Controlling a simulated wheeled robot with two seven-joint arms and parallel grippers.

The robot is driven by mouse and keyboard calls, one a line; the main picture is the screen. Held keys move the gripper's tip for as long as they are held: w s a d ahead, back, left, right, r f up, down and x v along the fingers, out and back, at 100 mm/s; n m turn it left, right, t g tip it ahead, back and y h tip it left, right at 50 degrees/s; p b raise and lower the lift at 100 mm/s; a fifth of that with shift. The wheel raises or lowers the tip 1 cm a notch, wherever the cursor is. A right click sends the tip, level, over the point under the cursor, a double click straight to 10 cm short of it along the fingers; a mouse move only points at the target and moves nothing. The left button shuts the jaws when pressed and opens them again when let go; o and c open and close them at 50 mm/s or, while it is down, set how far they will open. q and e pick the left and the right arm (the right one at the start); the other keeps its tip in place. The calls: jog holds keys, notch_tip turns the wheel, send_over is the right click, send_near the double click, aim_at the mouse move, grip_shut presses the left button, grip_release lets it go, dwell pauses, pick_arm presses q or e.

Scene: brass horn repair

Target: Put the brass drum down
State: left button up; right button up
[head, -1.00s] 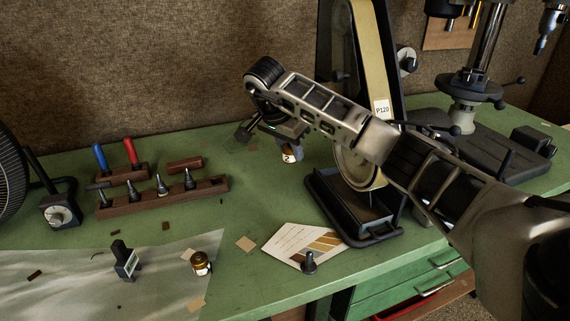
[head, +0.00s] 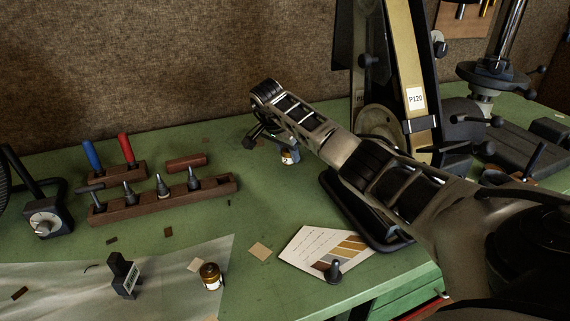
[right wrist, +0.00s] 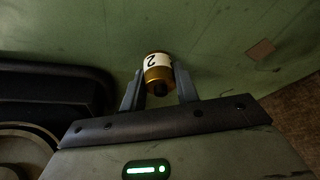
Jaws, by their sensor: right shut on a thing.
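The brass drum (right wrist: 158,67) has a white band marked 2. My right gripper (right wrist: 157,80) is shut on it, with one finger on each side, in the right wrist view. In the head view the drum (head: 289,157) shows small below the end of my right arm, left of the belt sander. It is over or on the green bench (head: 262,205); I cannot tell if its base touches. Part of it is hidden by my gripper. My left gripper is not in view.
A belt sander (head: 416,98) stands right of the drum. A wooden rack (head: 215,187) with several tools is to the left. Another brass-capped, labelled cylinder (head: 211,277) and a dark block (head: 124,275) stand at the front left. A card (head: 318,248) lies in front. The bench between is mostly clear.

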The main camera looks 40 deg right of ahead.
jog(key=shift+f+b, duration=0.5)
jog(key=shift+f, duration=0.4)
jog(key=shift+s, duration=0.1)
jog(key=shift+f, duration=0.2)
jog(key=o, duration=1)
jog(key=shift+r, duration=0.1)
